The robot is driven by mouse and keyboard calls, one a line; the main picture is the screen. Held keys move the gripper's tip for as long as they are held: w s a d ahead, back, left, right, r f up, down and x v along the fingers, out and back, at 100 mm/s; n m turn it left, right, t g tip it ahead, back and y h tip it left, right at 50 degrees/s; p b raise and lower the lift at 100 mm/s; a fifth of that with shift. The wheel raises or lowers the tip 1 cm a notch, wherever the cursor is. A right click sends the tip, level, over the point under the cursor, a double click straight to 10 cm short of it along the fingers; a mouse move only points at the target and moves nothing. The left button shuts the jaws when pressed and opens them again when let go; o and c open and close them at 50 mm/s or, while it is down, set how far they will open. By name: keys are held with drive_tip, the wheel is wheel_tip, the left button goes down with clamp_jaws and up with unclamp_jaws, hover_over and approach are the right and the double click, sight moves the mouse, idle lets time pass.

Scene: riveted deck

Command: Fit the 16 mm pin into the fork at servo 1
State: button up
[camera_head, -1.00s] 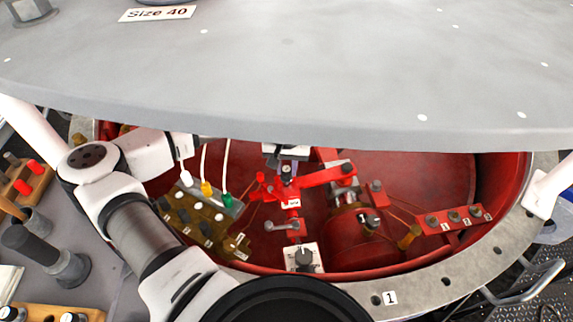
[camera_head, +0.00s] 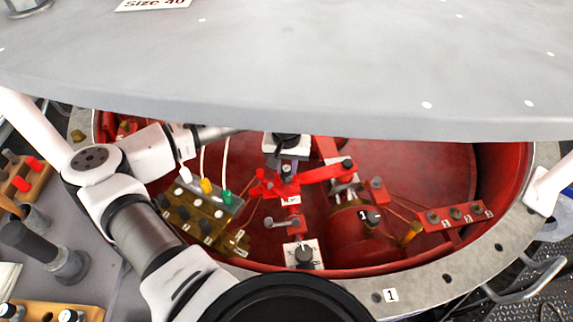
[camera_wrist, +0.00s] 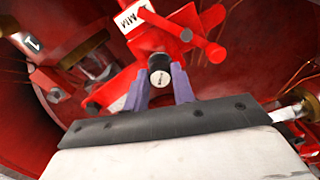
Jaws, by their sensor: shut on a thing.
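My gripper (camera_wrist: 160,88) has its purple fingers closed on the pin (camera_wrist: 160,72), whose round dark-and-pale head faces the wrist camera. The pin's lower part is hidden. The pin stands by a red lever marked MIN (camera_wrist: 132,17); contact cannot be told. In the head view, my gripper (camera_head: 287,160) is below the grey panel's edge, with the pin head (camera_head: 287,169) over the red linkage. Servo 1 (camera_head: 350,228) is the red drum labelled 1, to the right. A pale metal fork (camera_head: 344,193) shows beside it, at the red arm's right end, apart from my gripper.
The grey panel (camera_head: 300,75) overhangs the red well closely above my arm. Thin lines run near the servo.

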drive_tip(key=shift+f+b, duration=0.35)
drive_tip(key=shift+f, duration=0.35)
drive_tip(key=o, duration=1.1)
wheel_tip(320, 180, up, 14)
drive_tip(key=b, duration=0.3)
drive_tip(key=shift+f, duration=0.15)
